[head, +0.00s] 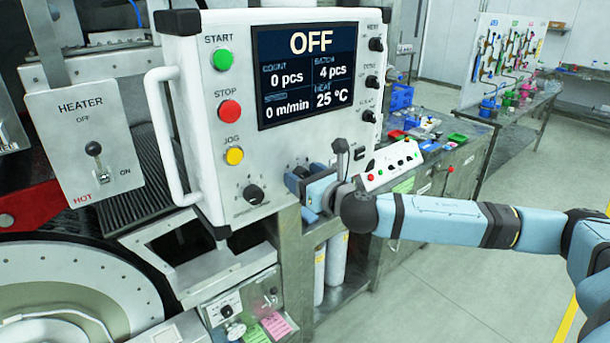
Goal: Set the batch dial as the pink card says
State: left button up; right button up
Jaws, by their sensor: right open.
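The white control panel (205,110) has a screen (306,72) that reads OFF, with BATCH at 4 pcs and HEAT at 25 °C. A black dial (253,194) with a scale sits at the panel's lower edge; its label is too small to read. A pink card (276,325) lies low at the bottom, beside a green card (255,334); their writing is unreadable. My right gripper (296,181) is open and empty, just right of the dial and apart from it. The arm partly hides it. My left gripper is out of view.
Start, stop and jog buttons (229,111) line the panel's left side, with a white handle (168,140) beyond. Black knobs (372,83) line its right side. A heater lever box (85,145) stands left. A bench with a small switch box (392,165) is behind my right arm.

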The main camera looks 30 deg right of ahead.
jog(key=shift+c, duration=0.4)
jog(key=c, duration=0.8)
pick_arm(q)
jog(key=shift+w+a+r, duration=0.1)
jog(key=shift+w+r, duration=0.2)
